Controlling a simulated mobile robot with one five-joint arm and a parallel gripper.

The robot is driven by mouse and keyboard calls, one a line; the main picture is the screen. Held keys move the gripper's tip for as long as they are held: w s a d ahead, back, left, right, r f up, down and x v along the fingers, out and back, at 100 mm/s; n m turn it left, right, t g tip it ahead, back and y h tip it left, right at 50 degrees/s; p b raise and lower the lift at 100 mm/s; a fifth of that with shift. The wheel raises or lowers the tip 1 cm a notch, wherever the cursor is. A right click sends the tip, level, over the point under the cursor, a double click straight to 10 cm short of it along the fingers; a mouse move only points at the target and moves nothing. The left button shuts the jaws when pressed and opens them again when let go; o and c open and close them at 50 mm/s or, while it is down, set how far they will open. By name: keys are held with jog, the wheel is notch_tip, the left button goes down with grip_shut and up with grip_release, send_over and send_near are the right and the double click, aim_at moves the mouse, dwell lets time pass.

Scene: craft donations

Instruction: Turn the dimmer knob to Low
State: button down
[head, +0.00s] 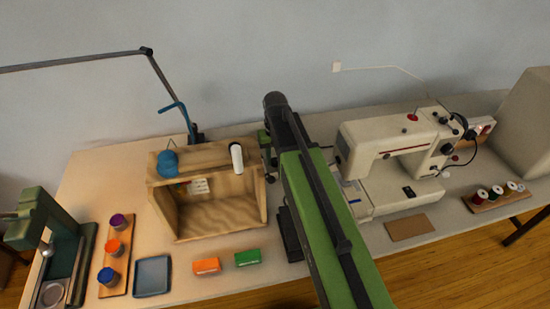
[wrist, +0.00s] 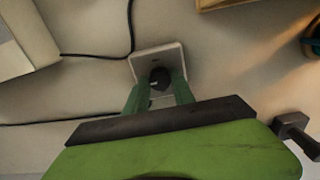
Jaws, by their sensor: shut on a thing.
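The dimmer is a small pale square plate (wrist: 148,59) with a round dark knob (wrist: 160,77), seen in the wrist view. My gripper (wrist: 159,92) has its two green fingers on either side of the knob and is shut on it. A small light mark shows on the knob. I cannot read any Low label or tell which setting the knob points to. In the head view my green and black arm crosses the middle of the table, and the dimmer and fingertips cannot be made out there.
A wooden box (head: 163,218) stands left of my arm, and a cream sewing machine (head: 380,140) stands close on its right. Black cords (wrist: 95,56) run left from the plate. Orange (head: 207,266) and green (head: 248,257) small boxes lie at the table's front.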

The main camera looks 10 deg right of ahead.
aim_at(275, 161)
jog(key=shift+s, duration=0.1)
jog(key=c, duration=1.1)
grip_release()
jog(key=shift+o, duration=0.2)
notch_tip(275, 161, up, 17)
jog(key=p, duration=1.7)
jog(key=shift+r, duration=0.15)
jog(key=s+f+b, duration=0.2)
jog(key=s, duration=0.8)
jog(key=shift+s+f, duration=0.15)
jog(key=shift+s, duration=0.05)
